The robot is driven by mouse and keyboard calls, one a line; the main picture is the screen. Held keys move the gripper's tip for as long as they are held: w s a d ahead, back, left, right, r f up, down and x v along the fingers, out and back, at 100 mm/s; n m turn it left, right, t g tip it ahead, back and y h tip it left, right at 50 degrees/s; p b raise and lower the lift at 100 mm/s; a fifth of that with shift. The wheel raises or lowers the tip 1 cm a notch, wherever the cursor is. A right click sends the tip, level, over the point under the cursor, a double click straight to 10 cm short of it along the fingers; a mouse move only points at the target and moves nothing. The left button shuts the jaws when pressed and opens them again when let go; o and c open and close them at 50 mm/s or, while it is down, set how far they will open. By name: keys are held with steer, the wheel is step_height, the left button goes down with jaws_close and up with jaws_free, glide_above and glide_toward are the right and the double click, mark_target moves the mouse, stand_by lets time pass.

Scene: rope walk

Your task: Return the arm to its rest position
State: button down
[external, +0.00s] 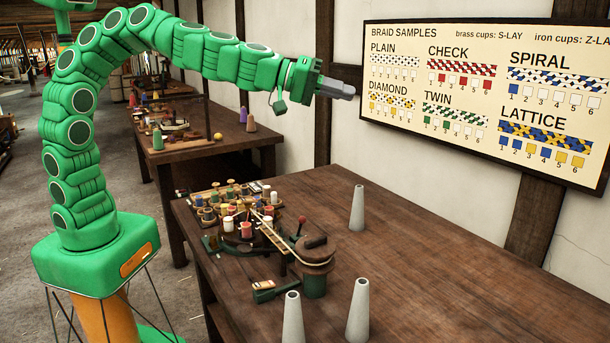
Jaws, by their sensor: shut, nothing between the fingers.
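My green segmented arm arches up from its base at the left of the external view and reaches right. My gripper (338,90) is at its end, high above the wooden table (440,260), in front of the wall and just left of the braid samples board (490,95). The grey fingers are shut with nothing between them. The gripper appears clear of the table and its objects. I cannot tell its exact gap to the board.
Three grey cones (357,208) stand on the table, two near its front edge. A braiding device (270,235) with several coloured bobbins fills the left end. A small green and brown item (275,291) lies before it. The table's right side is bare. Another table (190,145) stands behind.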

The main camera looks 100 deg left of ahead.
steer(key=s+d+r+m+h, duration=0.3)
steer(key=d+m, duration=0.1)
steer(key=d, duration=0.2)
steer(key=s+d+f+m+g+h, duration=0.3)
steer(key=s+d+f+m+h, duration=0.1)
steer(key=s+d+m, duration=0.4)
steer(key=s+a+f+g+y, duration=0.1)
steer(key=s+f+g, duration=0.3)
steer(key=s, duration=1)
steer(key=s+a+f+m+g+y, duration=0.1)
steer(key=s+a+f+g+y, duration=0.1)
steer(key=s+f+g, duration=0.3)
steer(key=s+a+f+g+y, duration=0.1)
steer(key=s+f+g, duration=0.3)
steer(key=s, duration=2.1)
step_height(320, 180, down, 7)
steer(key=shift+a+r+m+g, duration=0.2)
steer(key=shift+a+m+g, duration=0.1)
steer(key=shift+a+m, duration=0.15)
steer(key=shift+w, duration=0.15)
